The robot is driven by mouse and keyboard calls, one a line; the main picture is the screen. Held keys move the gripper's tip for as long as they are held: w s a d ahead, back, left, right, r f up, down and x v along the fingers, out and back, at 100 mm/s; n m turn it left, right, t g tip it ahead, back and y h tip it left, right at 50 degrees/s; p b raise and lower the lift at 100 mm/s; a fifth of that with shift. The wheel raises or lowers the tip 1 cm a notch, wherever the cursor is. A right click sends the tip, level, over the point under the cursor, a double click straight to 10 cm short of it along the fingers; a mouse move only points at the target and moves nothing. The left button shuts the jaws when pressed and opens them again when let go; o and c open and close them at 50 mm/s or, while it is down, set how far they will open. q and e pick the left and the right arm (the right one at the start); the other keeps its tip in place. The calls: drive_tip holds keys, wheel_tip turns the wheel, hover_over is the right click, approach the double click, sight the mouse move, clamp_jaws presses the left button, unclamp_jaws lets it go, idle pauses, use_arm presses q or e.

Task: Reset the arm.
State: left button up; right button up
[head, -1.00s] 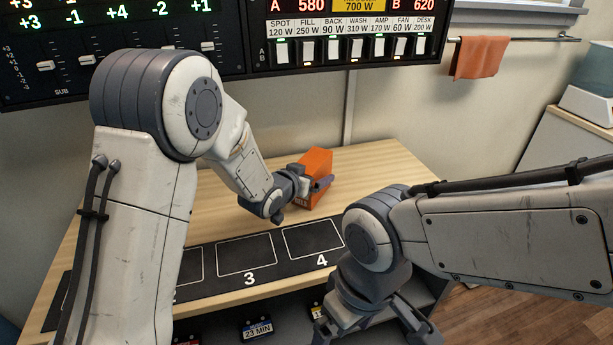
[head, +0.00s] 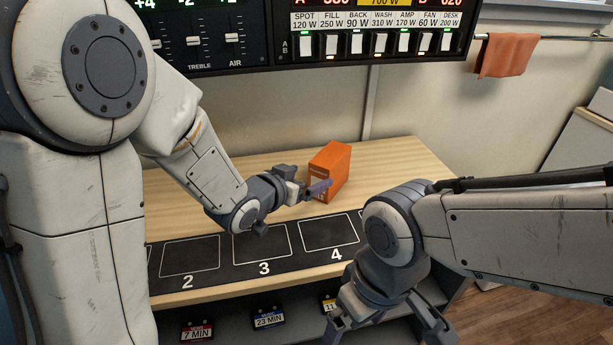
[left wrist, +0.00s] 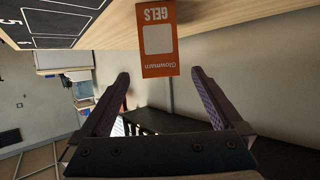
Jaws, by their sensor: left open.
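My left gripper (head: 312,189) is open and reaches in from the left, low over the wooden desk (head: 400,165). An orange box (head: 330,172) stands upright on the desk, just beyond its fingertips. In the left wrist view the orange box (left wrist: 158,40), marked "GELS", shows upside down ahead of the two spread fingers (left wrist: 160,78), with nothing held between them. My right gripper (head: 388,325) hangs at the front edge of the desk, its fingers apart and empty.
A black strip (head: 218,262) with numbered outlined slots runs along the desk's front; slots 2, 3 and 4 are bare. Labelled tags (head: 268,317) sit on a shelf below. A switch panel (head: 365,35) hangs above. An orange towel (head: 503,55) hangs on the right.

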sight(328, 156)
use_arm(q)
drive_tip(key=x, duration=1.2)
drive_tip(key=shift+w+d+f+b, duration=0.1)
drive_tip(key=shift+d+f+b, duration=0.15)
drive_tip(key=shift+b, duration=0.15)
wheel_tip(328, 156, up, 3)
drive_tip(key=shift+a+p, duration=0.15)
drive_tip(key=shift+p, duration=0.25)
drive_tip(key=shift+r, duration=0.65)
